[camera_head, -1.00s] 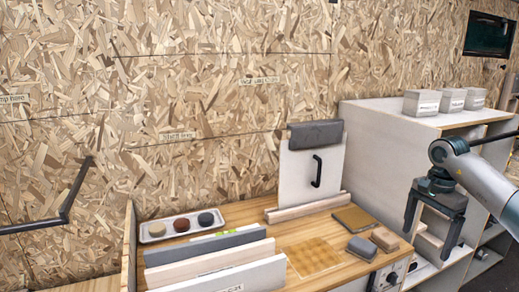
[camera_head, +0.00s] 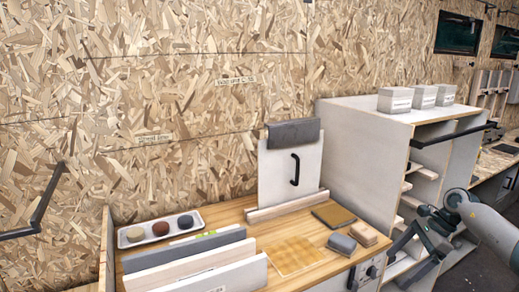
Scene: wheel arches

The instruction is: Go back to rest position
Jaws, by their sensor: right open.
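My right gripper (camera_head: 408,262) is at the lower right in the head view, in front of the open shelf unit. Its dark fingers are apart and nothing shows between them. It is clear of the wooden workbench (camera_head: 240,215) and holds no object. My left gripper is not in the picture.
On the bench are a tray (camera_head: 131,236) with three round pieces, a white panel (camera_head: 291,172) with a black handle, upright boards (camera_head: 197,267), and small blocks (camera_head: 342,244). A shelf unit (camera_head: 358,155) stands to the right, with grey boxes (camera_head: 395,100) on top.

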